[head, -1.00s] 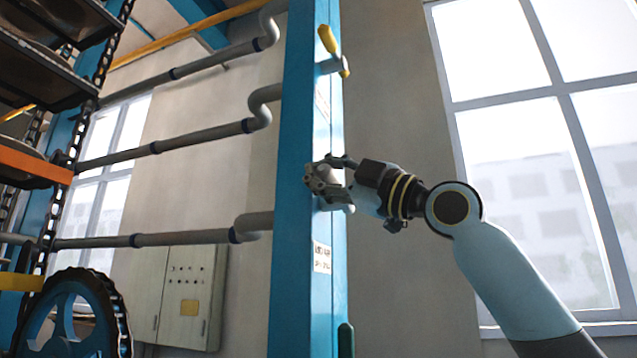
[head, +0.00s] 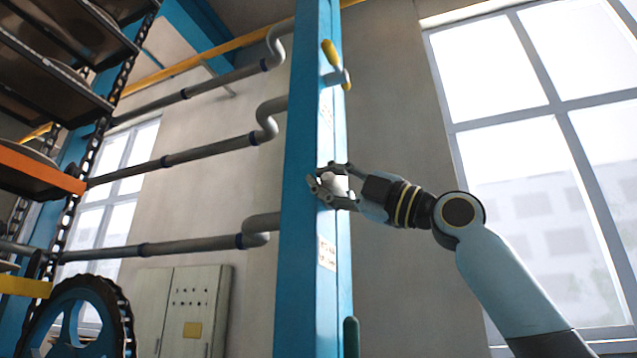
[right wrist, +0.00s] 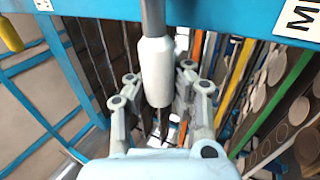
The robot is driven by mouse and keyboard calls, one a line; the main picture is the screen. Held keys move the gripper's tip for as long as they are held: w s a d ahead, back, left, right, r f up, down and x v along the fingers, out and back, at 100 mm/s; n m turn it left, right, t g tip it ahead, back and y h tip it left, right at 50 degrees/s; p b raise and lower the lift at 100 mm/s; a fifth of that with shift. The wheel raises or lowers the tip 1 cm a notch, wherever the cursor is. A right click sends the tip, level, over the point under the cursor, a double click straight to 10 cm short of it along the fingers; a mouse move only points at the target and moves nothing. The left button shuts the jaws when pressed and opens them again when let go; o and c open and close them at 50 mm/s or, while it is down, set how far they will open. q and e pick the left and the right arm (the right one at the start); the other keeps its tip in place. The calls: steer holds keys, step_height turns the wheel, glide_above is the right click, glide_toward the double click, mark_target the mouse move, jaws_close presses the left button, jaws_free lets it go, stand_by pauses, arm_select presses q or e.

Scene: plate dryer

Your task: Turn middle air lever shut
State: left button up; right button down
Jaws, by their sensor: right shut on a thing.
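The middle lever has a white handle (head: 335,184) and sits on the blue column (head: 305,120). In the right wrist view the white handle (right wrist: 157,70) hangs from a grey stem at the top and lies between the fingers. My right gripper (head: 330,186) is at the column's right face, shut on this handle; its fingers (right wrist: 158,92) flank it left and right in the wrist view. Where the lever joins its valve is hidden in the head view. My left gripper is not in view.
A yellow lever (head: 333,58) is above on the same column, and a green lever (head: 351,337) below. Grey pipes (head: 190,155) run to the column from the left. A rack (head: 40,90) and a toothed wheel (head: 85,315) stand at left. A window is at right.

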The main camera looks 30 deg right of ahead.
steer(key=c, duration=1.8)
jaws_free()
steer(key=shift+f, duration=0.45)
steer(key=shift+c, duration=0.2)
steer(key=o, duration=0.5)
steer(key=shift+s+d+r, duration=0.15)
steer(key=shift+s+d, duration=0.3)
steer(key=shift+s, duration=0.1)
steer(key=shift+c, duration=0.2)
steer(key=shift+o, duration=1.2)
steer(key=shift+s+d, duration=0.1)
steer(key=shift+o, duration=0.4)
steer(key=shift+w+a+r, duration=0.1)
steer(key=shift+w+a, duration=0.2)
steer(key=shift+w, duration=0.05)
steer(key=v, duration=0.7)
steer(key=shift+s+d, duration=0.2)
